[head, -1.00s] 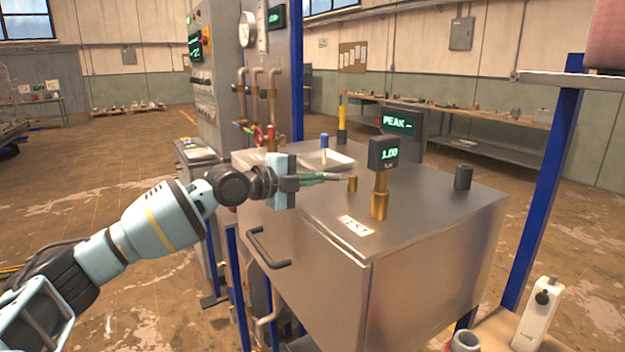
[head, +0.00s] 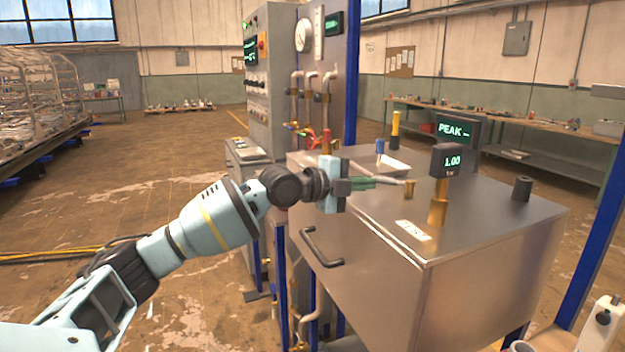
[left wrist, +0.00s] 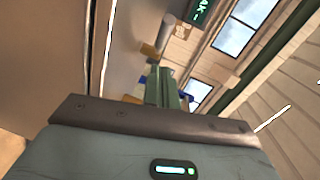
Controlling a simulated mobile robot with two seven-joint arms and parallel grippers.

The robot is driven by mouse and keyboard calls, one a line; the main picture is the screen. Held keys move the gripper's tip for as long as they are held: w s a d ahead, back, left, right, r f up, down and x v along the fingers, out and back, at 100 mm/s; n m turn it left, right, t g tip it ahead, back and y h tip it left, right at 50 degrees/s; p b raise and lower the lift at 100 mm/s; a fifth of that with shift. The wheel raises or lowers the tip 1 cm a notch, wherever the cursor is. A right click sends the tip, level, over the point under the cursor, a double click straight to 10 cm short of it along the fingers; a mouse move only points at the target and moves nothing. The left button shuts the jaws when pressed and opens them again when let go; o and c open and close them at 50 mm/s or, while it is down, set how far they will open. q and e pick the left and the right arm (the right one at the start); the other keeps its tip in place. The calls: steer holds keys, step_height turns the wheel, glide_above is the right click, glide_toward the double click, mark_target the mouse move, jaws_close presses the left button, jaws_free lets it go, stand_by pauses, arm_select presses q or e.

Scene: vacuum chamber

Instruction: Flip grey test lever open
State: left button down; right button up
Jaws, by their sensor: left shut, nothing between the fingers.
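The test lever (head: 392,182) is a thin grey bar on a short brass post (head: 409,190), on top of the steel chamber box (head: 470,215). It points left from the post toward my fingers, and its near end is partly hidden by them. My left gripper (head: 374,181) is shut and empty, with its green fingertips at the lever's free end. I cannot tell whether they touch. In the left wrist view the shut green fingers (left wrist: 165,88) show with brass behind them; the lever is not clear there.
A brass column with a gauge reading 1.00 (head: 446,161) stands right of the lever. A black knob (head: 521,188), a PEAK display (head: 457,129) and a tray (head: 385,160) are also around the lid. A black handle (head: 320,248) juts from the box front.

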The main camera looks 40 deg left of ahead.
arm_select(q)
steer(key=a+b+v, duration=0.1)
steer(key=b+v, duration=0.1)
steer(key=v, duration=0.7)
steer(key=shift+a+b, duration=0.25)
steer(key=shift+b, duration=0.1)
arm_select(e)
steer(key=f, duration=0.1)
steer(key=s+f, duration=0.1)
steer(key=f, duration=0.1)
steer(key=shift+s+f+g, duration=0.15)
steer(key=shift+f+g, duration=0.1)
steer(key=shift+g, duration=0.05)
